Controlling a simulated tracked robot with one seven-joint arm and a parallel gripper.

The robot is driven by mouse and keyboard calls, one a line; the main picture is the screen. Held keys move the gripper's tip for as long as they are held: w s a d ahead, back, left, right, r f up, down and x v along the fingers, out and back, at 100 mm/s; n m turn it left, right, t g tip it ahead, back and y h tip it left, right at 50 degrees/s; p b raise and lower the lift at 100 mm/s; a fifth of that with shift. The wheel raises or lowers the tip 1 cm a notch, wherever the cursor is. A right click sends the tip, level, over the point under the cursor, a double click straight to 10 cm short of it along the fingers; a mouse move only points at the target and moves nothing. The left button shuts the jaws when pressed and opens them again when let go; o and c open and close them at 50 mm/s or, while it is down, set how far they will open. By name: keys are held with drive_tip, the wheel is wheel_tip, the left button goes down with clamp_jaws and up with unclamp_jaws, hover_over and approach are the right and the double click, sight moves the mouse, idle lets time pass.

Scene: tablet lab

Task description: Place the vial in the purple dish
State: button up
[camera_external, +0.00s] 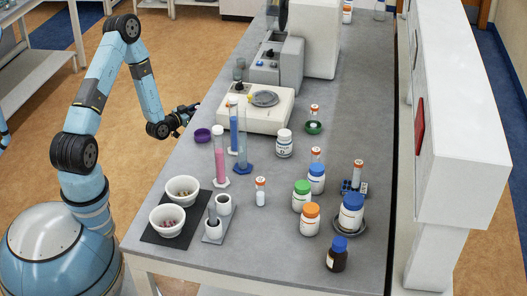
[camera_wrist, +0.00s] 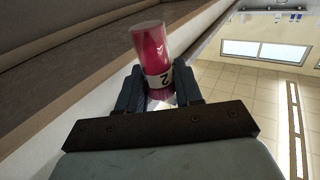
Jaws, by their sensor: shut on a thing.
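My gripper (camera_external: 186,112) is over the left edge of the bench, just behind and left of the purple dish (camera_external: 202,135). In the wrist view my gripper (camera_wrist: 160,88) is shut on a reddish-pink cylindrical vial (camera_wrist: 150,45). A pale label with a dark "2" shows near the fingers. The vial is too hidden or small to make out in the external view. The purple dish is small and round, sits on the grey bench near its left edge, and looks empty. The dish does not show in the wrist view.
Tall pink (camera_external: 219,155) and blue (camera_external: 234,128) cylinders stand right of the dish. A white balance (camera_external: 256,108) is behind them. White bowls (camera_external: 183,189) on a dark mat are in front. An orange-capped vial (camera_external: 261,192) and several bottles stand further right.

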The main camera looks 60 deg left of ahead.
drive_tip(key=w+a+r+m+h, duration=0.1)
drive_tip(key=a+r, duration=0.1)
drive_tip(key=r, duration=0.5)
drive_tip(key=w+a+r+m+h, duration=0.1)
drive_tip(key=a+r, duration=0.1)
drive_tip(key=r, duration=0.5)
drive_tip(key=s+d+r+m+g+h, duration=0.1)
drive_tip(key=s+d+r+m+h, duration=0.1)
drive_tip(key=d+r+h, duration=0.3)
drive_tip(key=s+d+r+m+h, duration=0.2)
drive_tip(key=d+r+m+h, duration=0.2)
drive_tip(key=d+r, duration=0.3)
drive_tip(key=shift+s+d+g+h, duration=0.4)
drive_tip(key=shift+d+h, duration=0.2)
drive_tip(key=shift+d, duration=0.1)
drive_tip(key=shift+r, duration=0.1)
drive_tip(key=shift+w+a+f, duration=0.5)
drive_tip(key=shift+w+f, duration=1.05)
drive_tip(key=shift+w, duration=0.65)
drive_tip(key=shift+w+a+f, duration=0.45)
drive_tip(key=shift+w+f, duration=1.1)
drive_tip(key=shift+w, duration=0.65)
drive_tip(key=shift+w+a+f, duration=0.5)
drive_tip(key=shift+w+f, duration=1.05)
drive_tip(key=shift+w, duration=0.65)
drive_tip(key=shift+w+f, duration=0.15)
drive_tip(key=shift+f, duration=0.7)
drive_tip(key=shift+w+f, duration=0.15)
drive_tip(key=shift+f, duration=0.65)
